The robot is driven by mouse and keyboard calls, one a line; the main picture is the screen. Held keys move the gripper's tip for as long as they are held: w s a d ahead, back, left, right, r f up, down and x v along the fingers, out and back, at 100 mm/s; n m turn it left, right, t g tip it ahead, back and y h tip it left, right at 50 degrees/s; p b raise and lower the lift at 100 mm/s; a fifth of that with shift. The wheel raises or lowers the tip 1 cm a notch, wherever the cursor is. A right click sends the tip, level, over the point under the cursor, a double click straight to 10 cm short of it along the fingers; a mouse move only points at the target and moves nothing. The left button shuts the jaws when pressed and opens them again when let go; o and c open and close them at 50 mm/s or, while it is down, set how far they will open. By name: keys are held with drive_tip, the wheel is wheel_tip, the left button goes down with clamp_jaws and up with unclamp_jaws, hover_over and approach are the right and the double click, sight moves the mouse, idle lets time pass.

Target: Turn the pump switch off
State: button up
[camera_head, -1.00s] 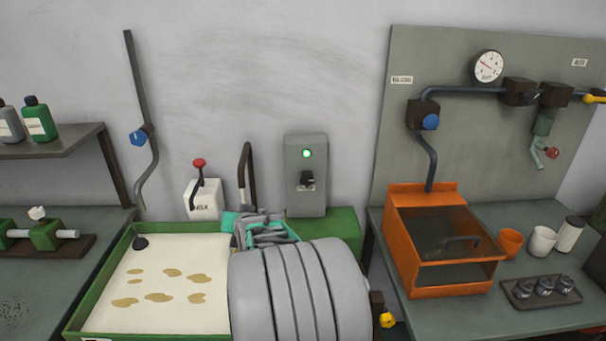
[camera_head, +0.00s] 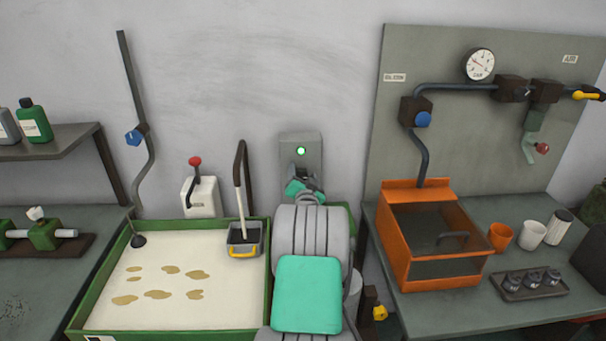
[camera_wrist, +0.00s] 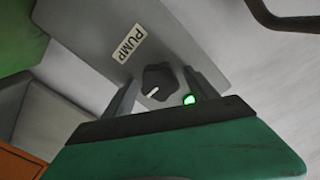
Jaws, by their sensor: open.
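The pump switch box (camera_head: 313,150) is a grey panel on the wall with a lit green lamp (camera_head: 301,151). In the wrist view the box (camera_wrist: 185,45) carries a "PUMP" label (camera_wrist: 129,42), a dark rotary knob (camera_wrist: 158,80) with a white mark, and the green lamp (camera_wrist: 189,99). My gripper (camera_wrist: 160,82) is open, with one finger on each side of the knob; small gaps seem to show, and contact is unclear. In the head view my gripper (camera_head: 304,181) is at the box's front and mostly hides the knob.
A green tray (camera_head: 80,285) of milky liquid with a small grey skimmer box (camera_head: 245,240) lies to the left. An orange cabinet (camera_head: 395,240) and cups stand on the right bench.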

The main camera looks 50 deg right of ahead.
drive_tip(key=c, duration=1.4)
drive_tip(key=shift+o, duration=0.2)
